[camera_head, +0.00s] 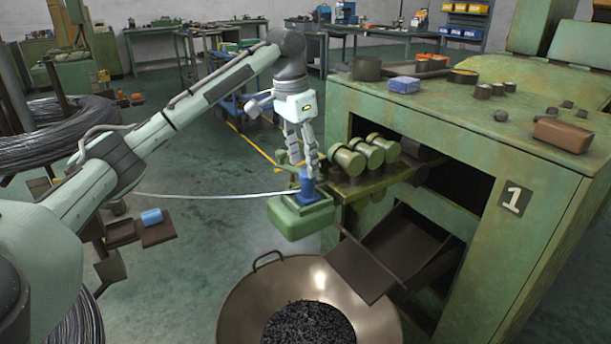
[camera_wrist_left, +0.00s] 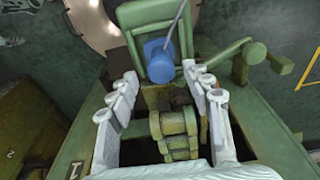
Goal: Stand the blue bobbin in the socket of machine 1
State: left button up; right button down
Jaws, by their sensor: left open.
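The blue bobbin (camera_head: 307,188) stands upright on a green block (camera_head: 300,220) at the front of machine 1 (camera_head: 470,150). Its base is partly hidden, so I cannot tell how it sits in the socket. In the left wrist view the bobbin (camera_wrist_left: 158,62) shows just beyond my fingertips, against the green block (camera_wrist_left: 130,17). My left gripper (camera_head: 304,164) is open, right above the bobbin, fingers pointing down. In the left wrist view its fingers (camera_wrist_left: 161,76) are spread wide with nothing held between them. My right gripper is not in view.
A metal wire (camera_head: 215,195) runs from the left to the bobbin. Green rollers (camera_head: 365,152) stand close to the right of the gripper. A large pan (camera_head: 245,298) of dark pieces sits below. A blue cylinder (camera_head: 151,217) rests on a brown tray at left.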

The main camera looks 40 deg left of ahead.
pick_arm(q)
notch_tip(320, 180, up, 6)
jog(key=shift+s+a+r, duration=0.15)
jog(key=shift+s+r, duration=0.1)
jog(key=shift+s, duration=0.2)
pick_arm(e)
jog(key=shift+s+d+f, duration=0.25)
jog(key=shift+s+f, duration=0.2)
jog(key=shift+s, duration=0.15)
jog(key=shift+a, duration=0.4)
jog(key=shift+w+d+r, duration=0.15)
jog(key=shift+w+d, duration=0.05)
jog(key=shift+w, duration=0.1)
pick_arm(q)
jog(key=shift+c, duration=0.5)
